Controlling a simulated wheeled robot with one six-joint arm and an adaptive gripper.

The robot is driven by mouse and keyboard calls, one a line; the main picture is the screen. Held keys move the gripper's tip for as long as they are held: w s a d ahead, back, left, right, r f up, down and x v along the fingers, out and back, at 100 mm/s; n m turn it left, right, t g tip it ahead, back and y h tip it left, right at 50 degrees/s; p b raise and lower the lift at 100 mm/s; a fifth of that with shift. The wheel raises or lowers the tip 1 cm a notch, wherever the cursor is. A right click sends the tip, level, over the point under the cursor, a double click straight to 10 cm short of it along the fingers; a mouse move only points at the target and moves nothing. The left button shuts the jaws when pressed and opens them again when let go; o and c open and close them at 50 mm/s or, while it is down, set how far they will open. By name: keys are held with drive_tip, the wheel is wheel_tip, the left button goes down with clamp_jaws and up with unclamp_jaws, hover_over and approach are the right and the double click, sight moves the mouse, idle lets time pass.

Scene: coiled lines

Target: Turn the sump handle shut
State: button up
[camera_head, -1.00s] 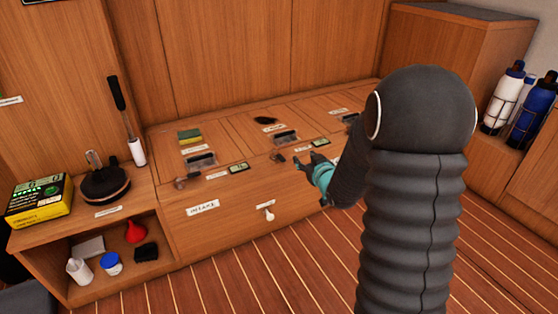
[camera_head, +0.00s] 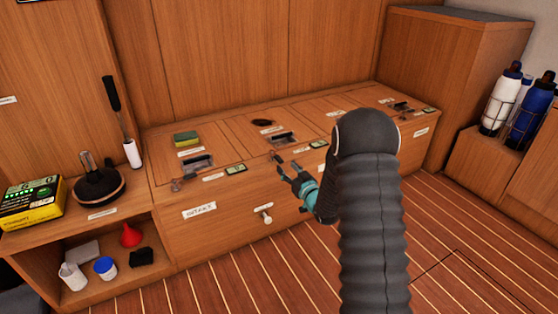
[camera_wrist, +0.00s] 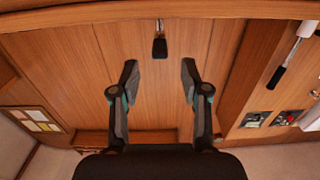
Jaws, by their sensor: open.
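My gripper (camera_head: 287,172) is open and empty at the front edge of the bench, beside the middle hatch. A small dark handle (camera_head: 275,157) is just beyond its fingertips in the head view. In the wrist view a lever with a black grip (camera_wrist: 160,47) lies ahead, centred between the open fingers (camera_wrist: 158,80) and apart from them. The small labels are too blurred to read, so I cannot tell which handle is the sump one.
The drawer front below has a white knob (camera_head: 266,217). A sponge (camera_head: 186,139) lies on the bench top. Bottles (camera_head: 534,113) stand in racks at right. The striped floor in front is clear.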

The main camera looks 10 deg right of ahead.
sight(282, 162)
drive_tip(key=x, duration=0.7)
drive_tip(key=shift+s, duration=0.1)
drive_tip(key=shift+c, duration=0.3)
clamp_jaws()
